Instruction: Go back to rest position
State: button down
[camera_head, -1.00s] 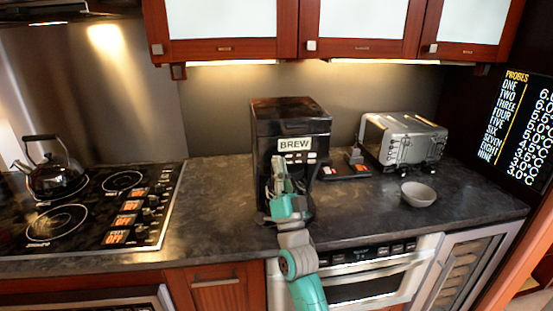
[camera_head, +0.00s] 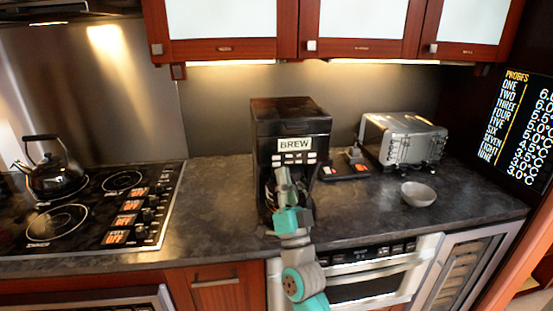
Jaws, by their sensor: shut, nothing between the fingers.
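My gripper (camera_head: 281,174) is in front of the black coffee maker (camera_head: 290,115), which carries a "BREW" label. Its fingers point up and away from me, are shut, and hold nothing that I can see. My gripper and the teal part of my arm cover part of the coffee maker's lower front. I cannot tell from this view how far the fingertips are from the machine.
Right of the coffee maker are a silver toaster oven (camera_head: 402,138) and a grey bowl (camera_head: 418,194). A kettle (camera_head: 55,177) stands on the stove (camera_head: 85,235) at left. The counter (camera_head: 213,190) between stove and coffee maker is clear. A microwave drawer (camera_head: 372,278) sits below.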

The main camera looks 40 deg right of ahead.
dwell(0.8)
jog(key=s+a+f+n+g+y, duration=0.1)
jog(key=s+a+f+n+y, duration=0.15)
jog(key=s+a+f, duration=0.35)
jog(key=s+a+f+n+g+y, duration=0.1)
jog(key=s+a+f+n+y, duration=0.2)
jog(key=f, duration=0.6)
jog(key=s+a+f+n+g+y, duration=0.1)
jog(key=s+a+f+y, duration=0.1)
jog(key=s+a+f, duration=0.4)
jog(key=s+a+f+n+g+y, duration=0.1)
jog(key=s+a+f+n+g, duration=0.1)
jog(key=s, duration=0.5)
jog(key=s+a+f+n+g+y, duration=0.2)
jog(key=s+a+f, duration=0.1)
jog(key=s, duration=0.5)
jog(key=s+a+f+n+g+y, duration=0.2)
jog(key=s+f, duration=0.1)
jog(key=s, duration=0.5)
jog(key=shift+a, duration=0.3)
